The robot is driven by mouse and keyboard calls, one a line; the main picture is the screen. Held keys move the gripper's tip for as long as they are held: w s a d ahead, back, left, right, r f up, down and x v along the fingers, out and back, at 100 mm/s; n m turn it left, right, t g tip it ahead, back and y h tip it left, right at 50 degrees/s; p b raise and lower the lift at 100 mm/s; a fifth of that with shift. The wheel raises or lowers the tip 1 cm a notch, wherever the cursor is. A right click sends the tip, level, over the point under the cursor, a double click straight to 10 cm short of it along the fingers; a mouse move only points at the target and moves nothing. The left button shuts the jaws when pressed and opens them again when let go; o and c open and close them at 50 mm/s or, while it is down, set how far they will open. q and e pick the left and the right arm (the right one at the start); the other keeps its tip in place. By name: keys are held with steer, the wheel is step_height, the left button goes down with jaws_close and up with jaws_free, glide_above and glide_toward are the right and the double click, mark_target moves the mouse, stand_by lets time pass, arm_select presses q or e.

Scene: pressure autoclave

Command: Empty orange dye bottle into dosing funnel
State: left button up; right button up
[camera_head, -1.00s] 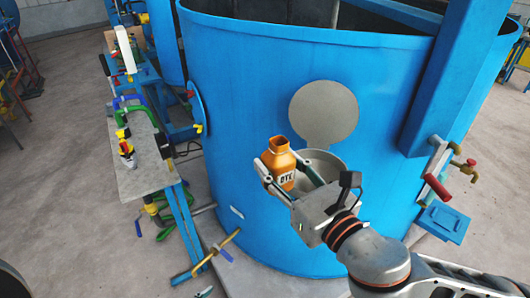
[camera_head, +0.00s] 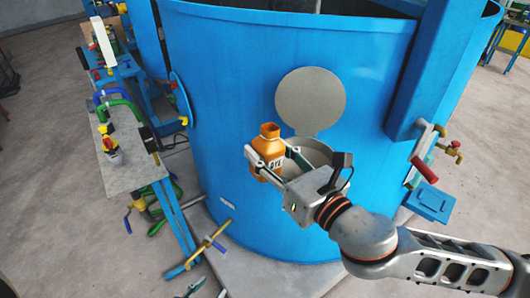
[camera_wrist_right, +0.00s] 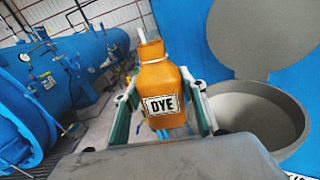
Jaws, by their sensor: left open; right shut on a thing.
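The orange dye bottle (camera_head: 268,150) is upright, its mouth open at the top and its DYE label facing my right wrist camera. My right gripper (camera_head: 266,160) is shut on the bottle's sides, in front of the tank. In the right wrist view the bottle (camera_wrist_right: 161,88) stands between the two fingers. The grey dosing funnel (camera_head: 316,150) is on the tank wall, just behind and right of the bottle, partly hidden by my gripper. In the wrist view the round funnel (camera_wrist_right: 265,112) is open, right of the bottle and apart from it. Only the fingertips of my left gripper (camera_head: 207,291) show at the bottom edge, apart and empty.
A round grey lid (camera_head: 310,98) stands up above the funnel against the blue tank (camera_head: 230,80). A bench (camera_head: 125,172) with valves and hoses is at the left. A red-handled valve (camera_head: 424,169) sticks out at the tank's right. Pipes (camera_head: 195,258) run low in front.

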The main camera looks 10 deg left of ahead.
steer(key=shift+w+d+r+m, duration=0.25)
steer(key=shift+w+d+m, duration=0.5)
steer(key=shift+m, duration=0.65)
steer(key=shift+w+d+m, duration=0.1)
steer(key=shift+m, duration=0.6)
steer(key=m, duration=0.3)
steer(key=shift+s+a+f, duration=0.15)
steer(key=shift+s+a, duration=0.25)
steer(key=m, duration=0.3)
steer(key=shift+s+a+f+m, duration=0.2)
steer(key=shift+f+m, duration=0.2)
steer(key=shift+f, duration=0.1)
steer(key=shift+w+f+m, duration=0.1)
steer(key=shift+f+m, duration=0.25)
steer(key=shift+m, duration=0.5)
steer(key=shift+s+f+m, duration=0.1)
steer(key=shift+f+m, duration=0.2)
steer(key=shift+m, duration=0.6)
steer(key=shift+w+f+m, duration=0.1)
steer(key=shift+f+m, duration=0.25)
steer(key=shift+m, duration=0.5)
steer(key=shift+w+d+r+m, duration=0.15)
steer(key=shift+r+m, duration=0.2)
steer(key=shift+m, duration=0.35)
steer(key=shift+w+d+r+m, duration=0.15)
steer(key=shift+r+m, duration=0.15)
steer(key=shift+m, duration=0.4)
steer(key=shift+d+r+m, duration=0.1)
steer(key=shift+r+m, duration=0.1)
steer(key=shift+m, duration=0.3)
